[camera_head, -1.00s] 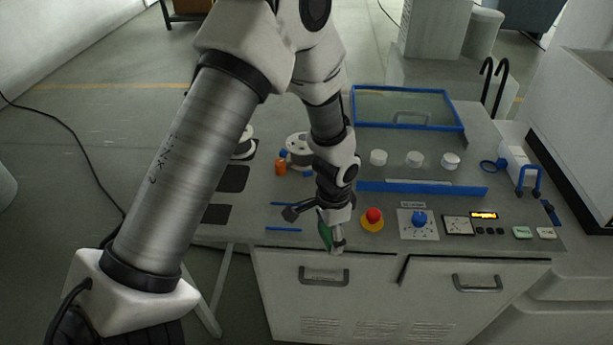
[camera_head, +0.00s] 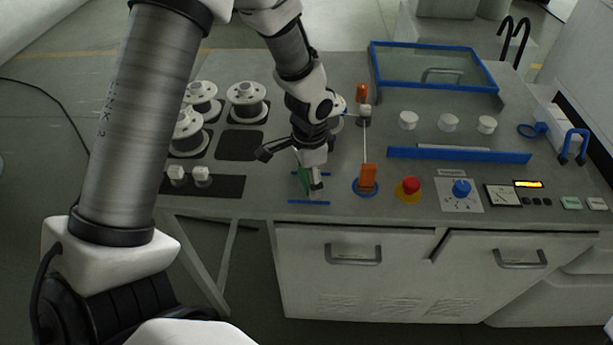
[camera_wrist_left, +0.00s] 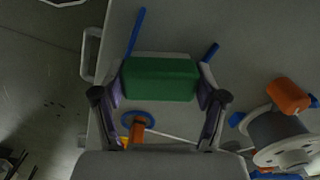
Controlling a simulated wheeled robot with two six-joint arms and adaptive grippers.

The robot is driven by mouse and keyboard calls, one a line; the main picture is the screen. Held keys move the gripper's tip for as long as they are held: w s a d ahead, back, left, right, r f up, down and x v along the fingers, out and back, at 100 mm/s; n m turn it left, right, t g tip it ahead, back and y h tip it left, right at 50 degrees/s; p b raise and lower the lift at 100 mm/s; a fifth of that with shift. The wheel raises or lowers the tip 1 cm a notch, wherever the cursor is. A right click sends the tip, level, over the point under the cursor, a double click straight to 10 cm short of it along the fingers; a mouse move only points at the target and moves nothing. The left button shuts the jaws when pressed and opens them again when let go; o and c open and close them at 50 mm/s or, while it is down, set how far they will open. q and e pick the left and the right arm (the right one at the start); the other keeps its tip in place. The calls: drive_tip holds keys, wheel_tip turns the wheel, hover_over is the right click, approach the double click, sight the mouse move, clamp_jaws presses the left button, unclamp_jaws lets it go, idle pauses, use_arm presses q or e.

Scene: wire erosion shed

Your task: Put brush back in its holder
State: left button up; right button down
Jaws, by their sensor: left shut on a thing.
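My left gripper (camera_head: 311,186) is shut on a green block (camera_head: 304,180), which I take to be the brush; no bristles show. In the left wrist view the block (camera_wrist_left: 160,79) fills the space between both fingers (camera_wrist_left: 160,100). The gripper points down at the front of the grey worktop. Two blue strips mark the spot there: the front strip (camera_head: 309,202) and a back one partly behind the gripper. They also show on either side of the block in the wrist view (camera_wrist_left: 136,32). I cannot tell whether the block touches the worktop. My right gripper is out of view.
An orange post on a blue ring (camera_head: 368,178) stands close right of the gripper, with a wire running back from it. A red emergency button (camera_head: 408,187) is further right. White spools (camera_head: 247,101) stand back left. The worktop's front edge is near.

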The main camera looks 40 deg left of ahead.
use_arm(q)
drive_tip(key=shift+s+r, duration=0.1)
drive_tip(key=shift+s, duration=0.1)
drive_tip(key=o, duration=1.1)
drive_tip(key=shift+w+f, duration=0.2)
drive_tip(key=shift+c, duration=0.2)
drive_tip(key=shift+o, duration=1.3)
drive_tip(key=shift+w+a+f, duration=0.3)
drive_tip(key=shift+w, duration=0.15)
drive_tip(key=shift+s+d+r, duration=0.3)
drive_tip(key=shift+r, duration=0.15)
wheel_tip(320, 180, up, 12)
drive_tip(key=shift+w+a+f+b, duration=0.15)
drive_tip(key=shift+w+f+b, duration=0.1)
drive_tip(key=shift+b, duration=0.15)
